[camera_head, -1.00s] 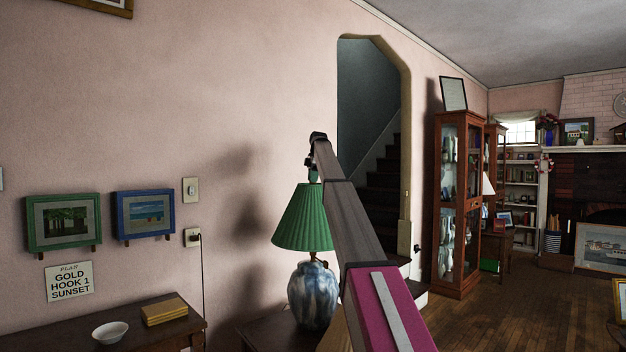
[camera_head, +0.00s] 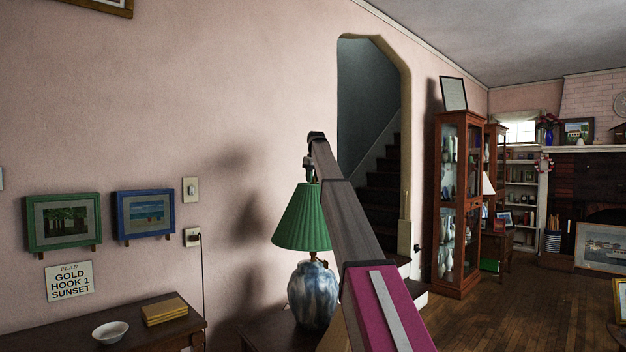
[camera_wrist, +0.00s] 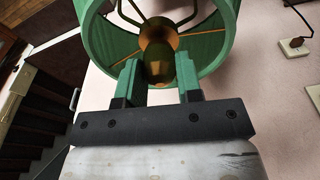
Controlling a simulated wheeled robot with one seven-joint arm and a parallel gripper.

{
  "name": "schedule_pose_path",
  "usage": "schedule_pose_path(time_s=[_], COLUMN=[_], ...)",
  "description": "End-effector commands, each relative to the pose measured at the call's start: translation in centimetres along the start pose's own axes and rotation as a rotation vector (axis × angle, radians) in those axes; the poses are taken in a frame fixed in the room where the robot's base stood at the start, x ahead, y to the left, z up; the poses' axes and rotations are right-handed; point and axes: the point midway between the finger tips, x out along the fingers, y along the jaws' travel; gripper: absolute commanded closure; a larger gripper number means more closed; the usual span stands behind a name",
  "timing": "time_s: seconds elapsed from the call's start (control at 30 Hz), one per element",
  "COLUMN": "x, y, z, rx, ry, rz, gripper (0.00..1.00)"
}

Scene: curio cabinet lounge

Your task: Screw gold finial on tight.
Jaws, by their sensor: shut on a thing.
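The gold finial (camera_wrist: 158,62) shows in the wrist view, at the middle of the top opening of the green lampshade (camera_wrist: 103,38). My gripper (camera_wrist: 159,76) has its two green fingers on either side of the finial and is shut on it. A brass-coloured round part and wire arms of the shade frame show beyond it. In the head view, the green pleated shade (camera_head: 302,218) sits on the blue and white lamp base (camera_head: 313,294). My gripper (camera_head: 309,176) is just above the shade's top; the finial is too small to make out there. Whether its thread is seated cannot be seen.
The lamp stands on a dark side table (camera_head: 262,329), close to the pink wall. A dark table (camera_head: 186,333) at left holds a white bowl (camera_head: 110,332) and a yellow box (camera_head: 164,311). A glass cabinet (camera_head: 458,205) stands at right; open floor lies in front of it.

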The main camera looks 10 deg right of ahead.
Motion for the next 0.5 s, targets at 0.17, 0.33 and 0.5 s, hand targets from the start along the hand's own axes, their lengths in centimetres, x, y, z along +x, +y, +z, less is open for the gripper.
schedule_pose_path(time_s=[0.17,0.33,0.5], x=[-0.07,-0.06,-0.05], y=[0.01,0.02,0.0], z=[-0.05,-0.08,-0.11], rx=[0.203,0.401,0.598], ry=[0.001,0.0,0.0], rz=[0.032,0.062,0.092], gripper=[1.0,1.0,1.0])
